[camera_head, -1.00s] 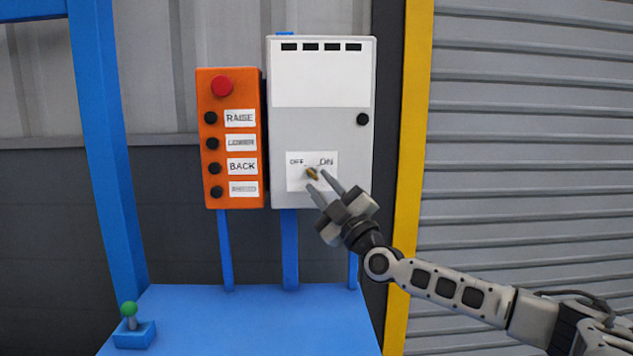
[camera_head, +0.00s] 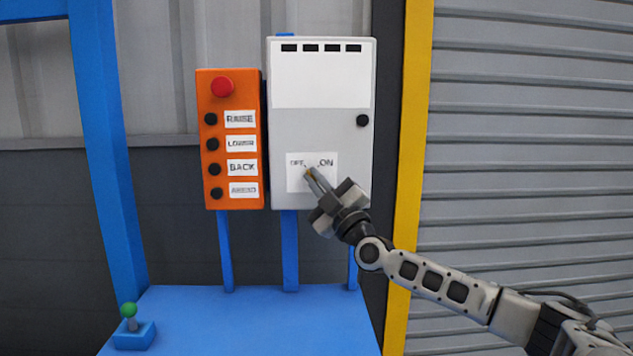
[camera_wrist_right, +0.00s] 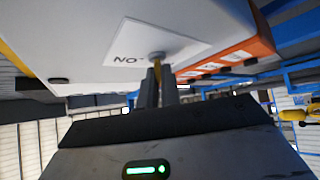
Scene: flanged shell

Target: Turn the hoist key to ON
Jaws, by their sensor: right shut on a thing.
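The hoist key is a small brass-coloured key on the white OFF/ON label (camera_head: 326,183), low on the grey control box (camera_head: 330,130). My right gripper (camera_head: 311,175) reaches it from the lower right, with its fingers shut on the key. In the right wrist view the yellowish key (camera_wrist_right: 157,72) shows between the two dark fingers, in front of a round lock (camera_wrist_right: 157,55). In the head view the fingers mostly hide the key, and it seems to lean toward the OFF side. My left gripper is not in view.
An orange pendant (camera_head: 230,190) with a red button and several black buttons hangs just left of the box. A yellow post (camera_head: 408,150) stands to the right.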

